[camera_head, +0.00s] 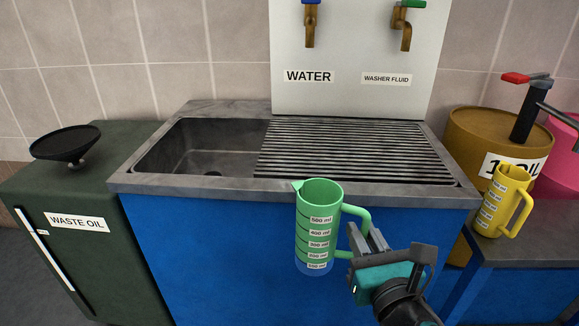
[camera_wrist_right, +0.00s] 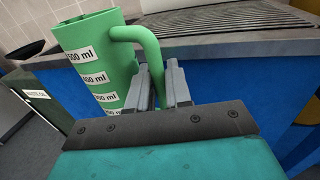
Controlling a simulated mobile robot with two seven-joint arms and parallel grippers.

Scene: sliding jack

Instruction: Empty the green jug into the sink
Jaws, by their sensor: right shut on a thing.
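The green jug (camera_head: 320,214) is upright in front of the sink counter's front edge, in the air before the blue cabinet. Its spout points left and its handle points right. My right gripper (camera_head: 362,242) is shut on the jug's handle; the right wrist view shows the fingers (camera_wrist_right: 164,90) at the handle's lower part beside the jug (camera_wrist_right: 95,62). The jug's lower part looks see-through or bluish; its contents cannot be seen. The grey sink basin (camera_head: 200,150) lies behind and left of the jug. My left gripper is not in view.
A ribbed drainboard (camera_head: 355,152) is right of the basin, below the water tap (camera_head: 310,28) and washer fluid tap (camera_head: 403,30). A waste oil cabinet (camera_head: 90,240) with a black funnel (camera_head: 65,142) stands left. A yellow jug (camera_head: 503,202) and oil drum (camera_head: 480,135) stand right.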

